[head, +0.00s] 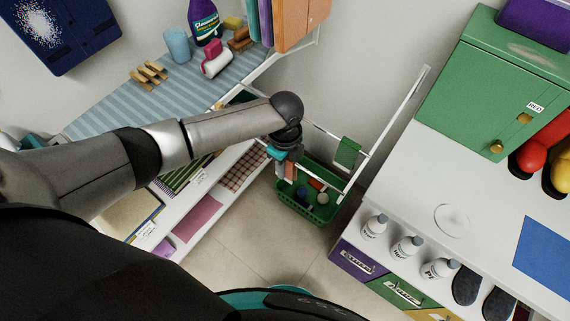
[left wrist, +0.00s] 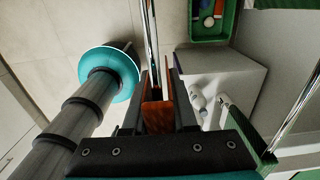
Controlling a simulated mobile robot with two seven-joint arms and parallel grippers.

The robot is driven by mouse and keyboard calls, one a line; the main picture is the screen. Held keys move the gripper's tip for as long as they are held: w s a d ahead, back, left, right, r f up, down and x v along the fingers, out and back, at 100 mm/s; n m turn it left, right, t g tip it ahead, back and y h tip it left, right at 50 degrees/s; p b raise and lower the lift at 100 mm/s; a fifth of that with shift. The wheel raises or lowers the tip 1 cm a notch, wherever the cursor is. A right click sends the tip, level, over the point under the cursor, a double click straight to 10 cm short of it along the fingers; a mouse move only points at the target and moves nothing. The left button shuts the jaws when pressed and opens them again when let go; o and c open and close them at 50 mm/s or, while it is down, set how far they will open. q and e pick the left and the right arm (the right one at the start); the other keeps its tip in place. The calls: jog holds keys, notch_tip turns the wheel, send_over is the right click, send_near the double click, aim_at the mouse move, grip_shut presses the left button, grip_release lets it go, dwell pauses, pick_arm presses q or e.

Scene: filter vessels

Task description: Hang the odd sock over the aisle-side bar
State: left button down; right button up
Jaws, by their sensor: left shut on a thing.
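My left gripper (head: 283,160) is at the near white bar of the drying rack (head: 358,172), pointing down. In the left wrist view it (left wrist: 157,100) is shut on a rust-orange sock (left wrist: 157,116). A pale bar (left wrist: 150,45) runs up to the sock between the fingers; I cannot tell whether the sock lies over it or beside it. In the head view the sock (head: 291,171) shows only as a small reddish patch below the gripper. A green sock (head: 347,152) hangs over the rack's other bar. My right gripper is not in view.
A green basket (head: 322,214) with several small items stands on the floor below the rack. A shelf unit with a striped top (head: 110,105) is at left. A white counter (head: 480,190) with bottles and a green cabinet (head: 490,90) is at right.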

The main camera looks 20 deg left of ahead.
pick_arm(q)
jog(key=c, duration=0.6)
grip_release()
notch_tip(320, 180, up, 15)
jog(key=shift+r+p, duration=0.15)
jog(key=shift+p, duration=1.05)
jog(key=shift+d, duration=0.1)
